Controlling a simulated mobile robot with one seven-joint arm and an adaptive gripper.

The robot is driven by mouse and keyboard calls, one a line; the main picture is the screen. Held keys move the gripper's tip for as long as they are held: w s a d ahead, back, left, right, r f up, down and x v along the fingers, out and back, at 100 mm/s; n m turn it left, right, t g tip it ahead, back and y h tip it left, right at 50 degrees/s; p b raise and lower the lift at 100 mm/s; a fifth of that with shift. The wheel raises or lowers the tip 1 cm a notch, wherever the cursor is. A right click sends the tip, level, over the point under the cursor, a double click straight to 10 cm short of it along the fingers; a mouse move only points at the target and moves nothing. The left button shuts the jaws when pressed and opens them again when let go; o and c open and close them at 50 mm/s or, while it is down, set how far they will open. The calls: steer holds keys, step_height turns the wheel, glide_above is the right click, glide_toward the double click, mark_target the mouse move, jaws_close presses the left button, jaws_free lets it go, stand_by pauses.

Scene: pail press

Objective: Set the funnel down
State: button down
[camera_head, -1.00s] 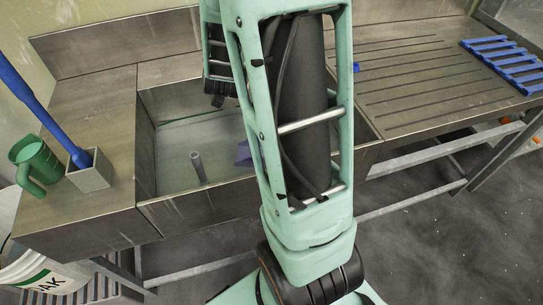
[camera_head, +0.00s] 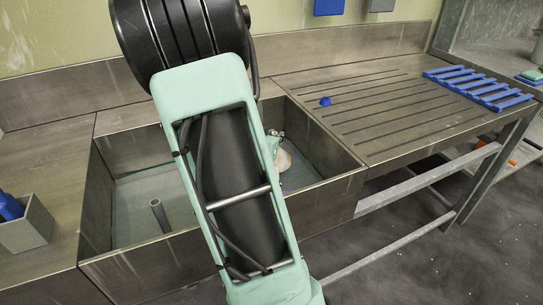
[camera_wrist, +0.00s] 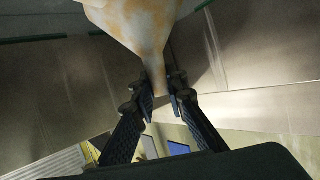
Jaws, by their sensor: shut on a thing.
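The funnel (camera_wrist: 140,22) is cream with orange-brown stains. In the wrist view its wide part is at the top, cut off by the picture edge, and its narrow spout runs down between my fingers. My gripper (camera_wrist: 162,92) is shut on the spout. In the head view a pale part of the funnel (camera_head: 283,160) shows just right of my arm, in or above the right part of the sink basin. My arm hides most of the gripper and funnel there. I cannot tell whether the funnel touches the basin floor.
The steel sink (camera_head: 96,205) has an upright grey pipe (camera_head: 160,215) inside. The grooved drainboard (camera_head: 385,105) on the right has wide free room, with a small blue object (camera_head: 325,101) and a blue rack (camera_head: 478,88). A grey holder (camera_head: 27,228) stands at left.

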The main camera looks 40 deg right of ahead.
mark_target(282, 163)
step_height(282, 163, down, 4)
steer(key=shift+b, duration=0.9)
steer(key=shift+r, duration=0.15)
steer(key=c, duration=2.4)
jaws_free()
steer(key=shift+f, duration=0.2)
steer(key=o, duration=0.5)
steer(key=shift+c, duration=0.2)
steer(key=shift+r, duration=0.1)
